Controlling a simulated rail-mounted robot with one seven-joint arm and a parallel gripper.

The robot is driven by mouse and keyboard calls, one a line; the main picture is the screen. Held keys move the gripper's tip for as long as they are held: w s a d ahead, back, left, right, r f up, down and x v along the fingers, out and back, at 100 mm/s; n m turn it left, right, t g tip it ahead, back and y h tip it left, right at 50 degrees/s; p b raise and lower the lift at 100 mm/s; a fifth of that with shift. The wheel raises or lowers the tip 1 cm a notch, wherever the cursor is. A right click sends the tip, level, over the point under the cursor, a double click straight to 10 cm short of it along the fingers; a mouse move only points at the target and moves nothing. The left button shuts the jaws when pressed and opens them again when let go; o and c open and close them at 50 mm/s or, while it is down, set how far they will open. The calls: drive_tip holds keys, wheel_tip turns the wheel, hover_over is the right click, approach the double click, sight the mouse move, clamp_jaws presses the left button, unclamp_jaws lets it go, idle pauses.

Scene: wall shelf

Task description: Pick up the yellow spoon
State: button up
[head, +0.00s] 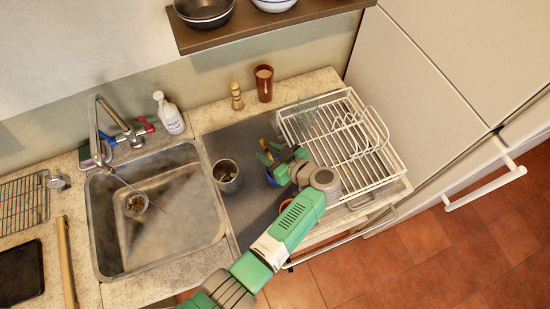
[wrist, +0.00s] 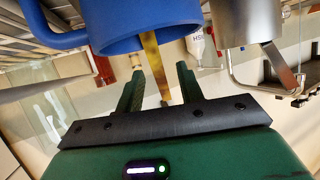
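The yellow spoon (wrist: 151,55) sticks out of a blue mug (wrist: 140,22) in the wrist view, where the scene appears upside down. Its bowl end is hidden inside the mug. My gripper (wrist: 160,70) is open, with one green finger on each side of the spoon's handle and visible gaps between. In the head view my gripper (head: 270,157) is over the dark mat beside the dish rack. There the blue mug (head: 271,181) is mostly hidden by my gripper, and a small yellow tip (head: 264,144) shows by the fingers.
A metal cup (head: 226,178) holding a utensil stands left of my gripper, near the sink (head: 172,240). A white dish rack (head: 375,190) is close on the right. A brown cup (head: 264,84) and a wooden grinder (head: 237,97) stand behind. The mat's back part (head: 235,140) is clear.

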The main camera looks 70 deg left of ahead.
drive_tip(key=shift+x, duration=1.55)
drive_tip(key=shift+r, duration=0.1)
clamp_jaws()
drive_tip(key=shift+r, duration=0.1)
